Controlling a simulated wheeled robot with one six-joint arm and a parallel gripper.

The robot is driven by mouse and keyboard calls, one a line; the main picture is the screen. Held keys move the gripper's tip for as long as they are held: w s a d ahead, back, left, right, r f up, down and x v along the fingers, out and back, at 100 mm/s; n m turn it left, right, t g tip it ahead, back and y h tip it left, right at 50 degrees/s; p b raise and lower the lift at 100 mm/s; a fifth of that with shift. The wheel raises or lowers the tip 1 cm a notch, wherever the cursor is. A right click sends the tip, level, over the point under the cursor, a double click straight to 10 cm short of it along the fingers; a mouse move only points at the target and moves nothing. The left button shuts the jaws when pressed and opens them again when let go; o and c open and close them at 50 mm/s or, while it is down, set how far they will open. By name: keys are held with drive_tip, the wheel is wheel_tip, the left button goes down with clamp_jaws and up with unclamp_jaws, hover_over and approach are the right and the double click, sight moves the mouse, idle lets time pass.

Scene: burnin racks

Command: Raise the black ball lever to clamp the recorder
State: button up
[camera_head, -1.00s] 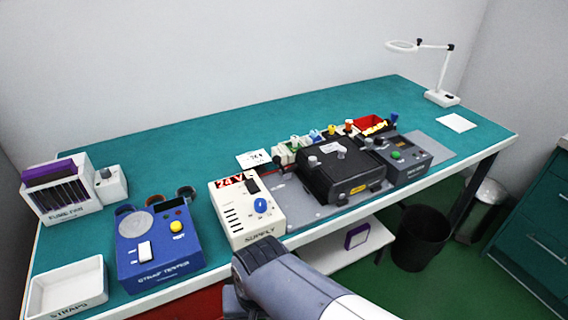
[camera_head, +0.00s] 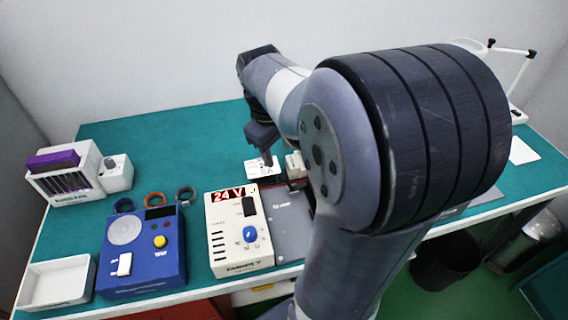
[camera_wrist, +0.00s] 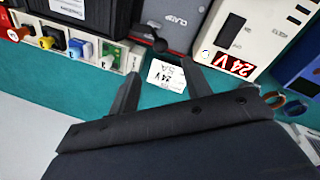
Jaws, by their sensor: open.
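The black ball lever (camera_wrist: 159,45) shows in the wrist view, its ball low near the edge of the grey clamp plate (camera_wrist: 178,22). The recorder appears to be the black box (camera_wrist: 95,12) at the upper left of the wrist view, beside the plate. In the head view my arm hides it. My gripper (camera_wrist: 162,73) is open and empty, its two fingers pointing toward the lever, with the ball beyond and roughly between the tips. I see no contact. In the head view my gripper (camera_head: 266,158) hangs over the back of the bench beside the grey plate (camera_head: 292,222).
The cream 24 V supply (camera_head: 238,232) stands left of the plate, with the blue strap tester (camera_head: 143,255) further left. A white card (camera_wrist: 167,75) lies behind the plate. Coloured connectors (camera_wrist: 80,48) line up beside the recorder.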

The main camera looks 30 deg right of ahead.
sight(283, 174)
drive_tip(key=f, duration=0.3)
drive_tip(key=d+f, duration=0.1)
drive_tip(key=f, duration=0.5)
drive_tip(key=shift+w+d+f, duration=0.2)
clamp_jaws()
